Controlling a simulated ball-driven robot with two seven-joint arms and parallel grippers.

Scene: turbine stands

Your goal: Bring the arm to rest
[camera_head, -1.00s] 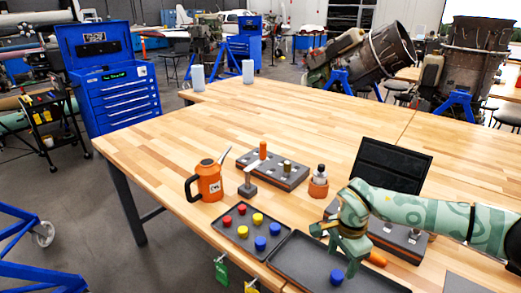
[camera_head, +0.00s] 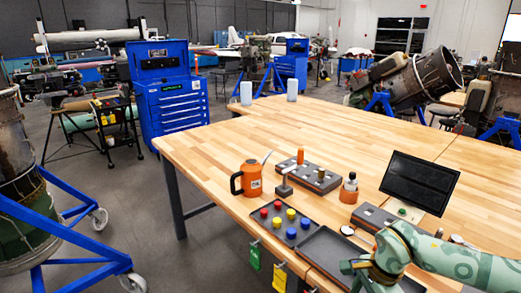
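My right arm comes in from the lower right, pale green with darker patterns. Its gripper (camera_head: 352,275) is low in the picture, over or in front of the right-hand dark tray (camera_head: 325,247). Its fingers are partly cut off by the bottom edge, so I cannot tell if they are open or shut. I see nothing held in it. My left arm and gripper are not in view. Red, yellow and blue caps sit in the left-hand dark tray (camera_head: 262,226). The blue cap seen earlier in the right tray is not visible now.
On the wooden bench (camera_head: 240,143) stand an orange can (camera_head: 248,181), a grey block with pegs (camera_head: 316,178), an orange-based bottle (camera_head: 349,189) and a black screen (camera_head: 419,182). A blue wheeled stand (camera_head: 70,240) is at left. The bench's far part is largely clear.

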